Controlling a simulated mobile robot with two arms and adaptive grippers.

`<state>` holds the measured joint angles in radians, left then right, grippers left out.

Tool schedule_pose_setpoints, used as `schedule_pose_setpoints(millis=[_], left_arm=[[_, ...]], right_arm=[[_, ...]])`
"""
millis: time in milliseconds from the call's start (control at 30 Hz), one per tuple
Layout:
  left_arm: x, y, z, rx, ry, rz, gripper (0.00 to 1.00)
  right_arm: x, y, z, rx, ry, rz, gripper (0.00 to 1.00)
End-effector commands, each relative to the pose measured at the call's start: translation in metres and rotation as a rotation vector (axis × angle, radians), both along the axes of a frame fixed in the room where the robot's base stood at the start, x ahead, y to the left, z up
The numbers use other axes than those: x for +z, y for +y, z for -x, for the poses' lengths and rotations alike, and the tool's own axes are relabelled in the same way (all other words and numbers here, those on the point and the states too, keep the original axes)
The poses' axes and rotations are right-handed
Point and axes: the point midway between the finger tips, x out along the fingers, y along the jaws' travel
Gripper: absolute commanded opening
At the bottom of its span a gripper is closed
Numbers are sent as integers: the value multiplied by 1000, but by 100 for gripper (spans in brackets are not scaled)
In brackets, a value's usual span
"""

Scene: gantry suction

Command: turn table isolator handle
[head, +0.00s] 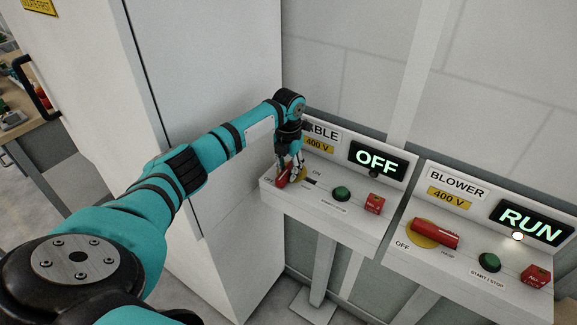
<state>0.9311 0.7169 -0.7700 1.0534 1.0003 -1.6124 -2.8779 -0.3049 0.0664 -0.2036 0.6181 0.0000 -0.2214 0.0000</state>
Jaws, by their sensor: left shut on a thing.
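The table isolator panel (332,217) stands against the wall, its label partly hidden by my left arm. Its display (377,160) reads OFF. The red table isolator handle (283,179) sits on a yellow round plate at the panel's left end. My left gripper (291,172) is over the handle and shut on it, pointing down. The fingers and arm hide part of the handle and plate. My right gripper is not in the view.
A green button (342,194) and a red block (375,204) sit right of the handle. A blower panel (470,265) stands further right, with its own red handle (435,232) and a RUN display (531,222). A tall white cabinet (205,60) stands close on the left.

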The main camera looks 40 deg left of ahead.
Motion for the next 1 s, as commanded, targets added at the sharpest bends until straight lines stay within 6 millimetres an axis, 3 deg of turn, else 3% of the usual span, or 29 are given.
schedule_pose_setpoints(millis=[300,767,800,933,1000], left_arm=[[1,1,-1,-85,-4,-3,0],[1,1,-1,-96,-4,-3,0],[1,1,-1,-96,-4,-3,31],[1,1,-1,-95,-3,-2,48],[1,1,-1,-95,-3,-2,48]], right_arm=[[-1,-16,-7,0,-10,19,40],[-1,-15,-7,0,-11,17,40],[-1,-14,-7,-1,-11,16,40],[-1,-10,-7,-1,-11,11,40],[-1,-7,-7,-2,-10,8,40]])
